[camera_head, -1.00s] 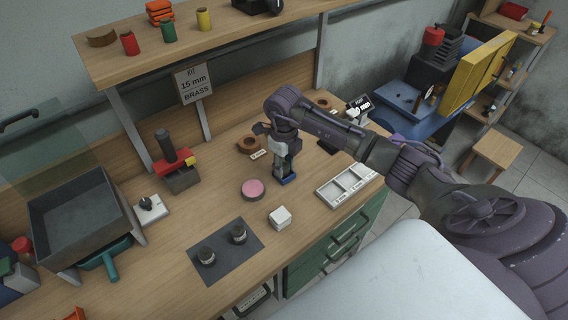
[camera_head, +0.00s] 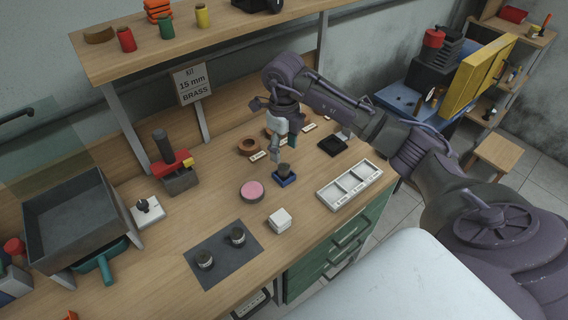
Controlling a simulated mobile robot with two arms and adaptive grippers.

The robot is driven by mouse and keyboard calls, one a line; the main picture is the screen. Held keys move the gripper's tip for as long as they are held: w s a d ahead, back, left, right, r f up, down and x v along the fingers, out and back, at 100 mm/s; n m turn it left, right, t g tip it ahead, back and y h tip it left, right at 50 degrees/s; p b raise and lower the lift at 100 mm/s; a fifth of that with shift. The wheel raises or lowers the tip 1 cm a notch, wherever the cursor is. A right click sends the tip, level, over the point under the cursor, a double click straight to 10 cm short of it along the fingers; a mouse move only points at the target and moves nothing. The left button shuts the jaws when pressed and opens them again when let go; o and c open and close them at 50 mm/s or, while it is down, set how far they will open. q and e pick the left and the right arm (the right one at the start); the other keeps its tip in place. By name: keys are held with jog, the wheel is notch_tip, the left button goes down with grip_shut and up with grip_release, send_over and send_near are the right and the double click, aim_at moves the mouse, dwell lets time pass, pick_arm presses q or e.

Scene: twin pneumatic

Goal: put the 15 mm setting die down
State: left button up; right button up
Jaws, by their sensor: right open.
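A small dark piece that looks like the setting die (camera_head: 284,168) stands in a blue holder (camera_head: 287,181) on the wooden bench; its size marking is too small to read. My right gripper (camera_head: 283,154) is open, with its fingers pointing down just above and behind the dark piece. It looks empty and apart from the piece. My left gripper is not in view.
A pink disc (camera_head: 252,191) and a white block (camera_head: 279,220) lie nearby. A grey mat (camera_head: 222,262) carries two dark cylinders. A white compartment tray (camera_head: 349,185) is at the right. A red-and-black press (camera_head: 175,169) stands left. Bare bench lies between.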

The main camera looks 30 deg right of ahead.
aim_at(284, 167)
jog(key=shift+r+b, duration=0.4)
jog(key=shift+r, duration=1.95)
jog(key=shift+f, duration=0.1)
